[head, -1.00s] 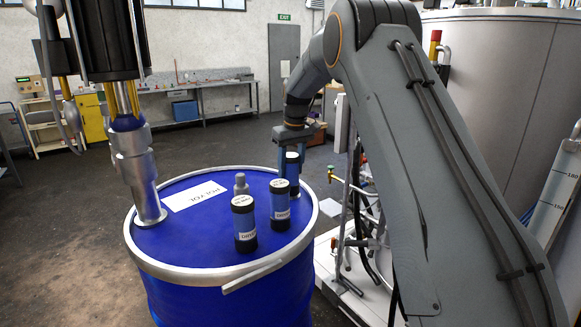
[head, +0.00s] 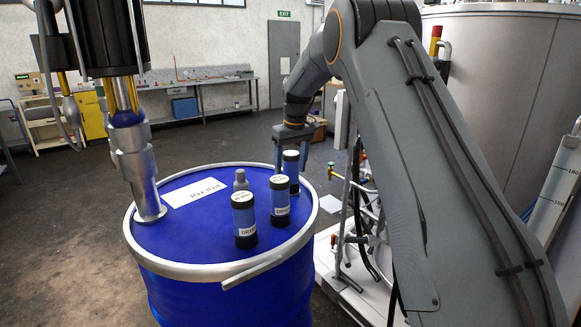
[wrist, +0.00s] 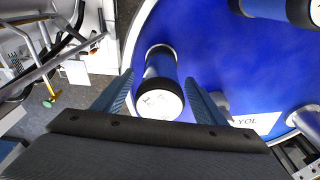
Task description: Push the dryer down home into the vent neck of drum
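A dryer, a blue cylinder with black ends and a white label on top, stands upright at the drum's far right (head: 291,172). In the wrist view this dryer (wrist: 160,72) shows between my spread fingers, with a gap on each side. My gripper (head: 289,158) is open at that dryer's top, just behind it in the head view; the wrist view also shows my gripper (wrist: 159,86). The blue drum (head: 190,245) has a pale metal rim. The vent neck is not clearly visible; I cannot tell how deep the dryer sits.
Two similar dryers (head: 244,222) (head: 280,203) stand on the lid nearer the front. A small grey fitting (head: 241,182) stands behind them. A metal pump tube (head: 137,170) meets the lid at left. A white label (head: 195,192) lies flat. Pipework (head: 365,215) stands right of the drum.

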